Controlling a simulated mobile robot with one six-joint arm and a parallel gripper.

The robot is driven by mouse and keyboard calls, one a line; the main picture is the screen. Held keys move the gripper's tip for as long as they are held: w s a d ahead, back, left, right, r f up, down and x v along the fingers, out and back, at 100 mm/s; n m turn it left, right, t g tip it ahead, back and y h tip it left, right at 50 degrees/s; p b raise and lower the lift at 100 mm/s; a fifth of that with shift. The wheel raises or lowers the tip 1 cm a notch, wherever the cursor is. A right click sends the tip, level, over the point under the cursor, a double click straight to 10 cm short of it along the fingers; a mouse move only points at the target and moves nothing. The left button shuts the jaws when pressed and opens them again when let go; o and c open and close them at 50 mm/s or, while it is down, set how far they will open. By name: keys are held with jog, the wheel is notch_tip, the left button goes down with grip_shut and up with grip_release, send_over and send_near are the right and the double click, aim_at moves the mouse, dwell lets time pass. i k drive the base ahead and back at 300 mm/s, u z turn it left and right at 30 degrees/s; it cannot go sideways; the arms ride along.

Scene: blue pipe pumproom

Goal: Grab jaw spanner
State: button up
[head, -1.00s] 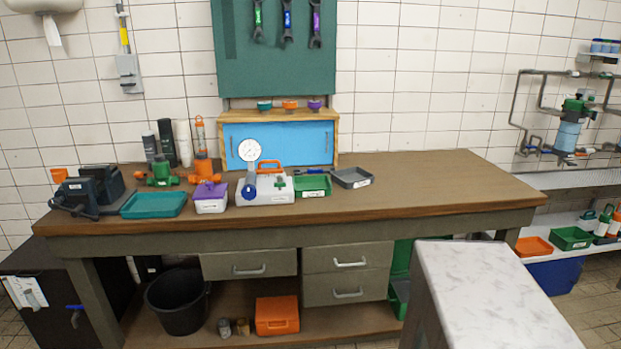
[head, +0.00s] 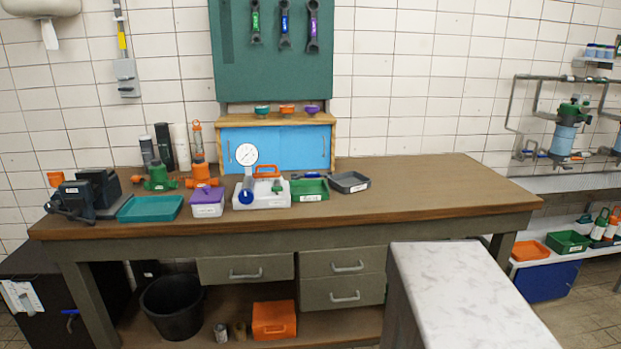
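Three spanners hang side by side on a green board on the wall above the workbench, in the head view. The left spanner has a green band (head: 255,22), the middle one a blue band (head: 285,24), and the right one a purple band (head: 312,26). The upper ends of the left and middle ones are near or beyond the picture's top edge. I cannot tell which one is the jaw spanner. My gripper is not in view.
The wooden workbench (head: 420,195) holds a vise (head: 75,197), a teal tray (head: 150,208), a purple-lidded box (head: 207,202), a pressure gauge (head: 246,155) and a blue cabinet (head: 280,147). A marble-topped counter (head: 465,290) stands in front at right. The bench's right part is clear.

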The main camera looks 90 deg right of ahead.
aim_at(312, 175)
jog(key=u, duration=0.05)
jog(key=k, duration=2.25)
jog(key=z, duration=1.1)
jog(key=i, duration=0.85)
jog(key=u, duration=0.1)
